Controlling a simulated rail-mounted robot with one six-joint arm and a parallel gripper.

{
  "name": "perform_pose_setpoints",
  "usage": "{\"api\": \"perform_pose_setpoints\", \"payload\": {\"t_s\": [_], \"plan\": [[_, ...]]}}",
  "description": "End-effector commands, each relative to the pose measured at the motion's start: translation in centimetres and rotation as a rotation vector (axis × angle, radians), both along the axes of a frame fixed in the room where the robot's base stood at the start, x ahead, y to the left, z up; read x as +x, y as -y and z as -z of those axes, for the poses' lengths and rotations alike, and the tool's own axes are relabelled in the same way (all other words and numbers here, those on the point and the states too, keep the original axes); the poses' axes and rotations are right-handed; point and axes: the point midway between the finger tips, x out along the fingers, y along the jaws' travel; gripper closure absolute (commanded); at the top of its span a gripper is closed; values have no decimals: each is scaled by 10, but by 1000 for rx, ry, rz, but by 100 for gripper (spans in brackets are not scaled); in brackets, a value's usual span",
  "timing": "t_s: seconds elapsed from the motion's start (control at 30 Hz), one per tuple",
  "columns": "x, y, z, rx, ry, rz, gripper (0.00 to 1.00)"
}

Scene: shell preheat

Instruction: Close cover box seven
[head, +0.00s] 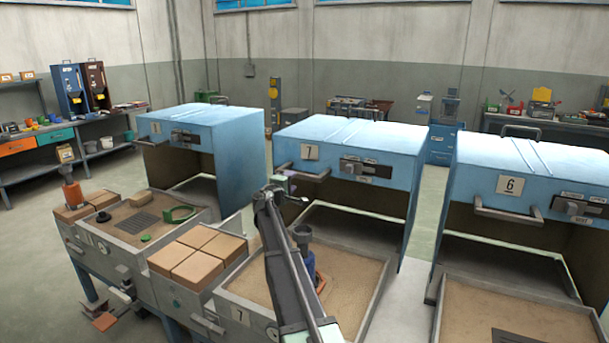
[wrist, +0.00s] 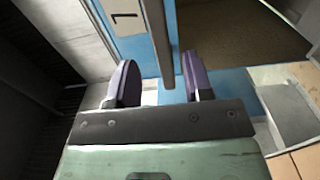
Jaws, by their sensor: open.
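Cover box seven (head: 352,135) is a blue hood with a white "7" label (head: 310,152) and a latch plate. It stands raised behind the sand bed marked 7 (head: 350,310), with its underside open. Its grey bar handle (head: 300,172) is at the front left edge. My gripper (head: 283,187) is at the handle's left end. In the wrist view the handle bar (wrist: 157,40) runs down between the two open fingers (wrist: 160,82), apart from both; how deep it sits is unclear. The label also shows there (wrist: 125,17). My arm hides part of the bed.
A dark cup (head: 303,233) and blue and orange pieces stand on bed seven. Tan blocks (head: 197,255) lie to its left. Cover six (head: 530,165) is raised to the right, and another blue cover (head: 215,130) stands to the left.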

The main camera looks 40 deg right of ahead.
Motion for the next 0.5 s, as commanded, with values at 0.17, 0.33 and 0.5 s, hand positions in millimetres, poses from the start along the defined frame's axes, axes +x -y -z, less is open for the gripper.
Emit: {"api": "perform_pose_setpoints", "payload": {"t_s": [0.17, 0.33, 0.5], "plan": [[20, 40, 0, 0, 1, 2, 53], [33, 70, 0, 0, 1, 1, 53], [35, 76, 0, 1, 2, 0, 53]]}}
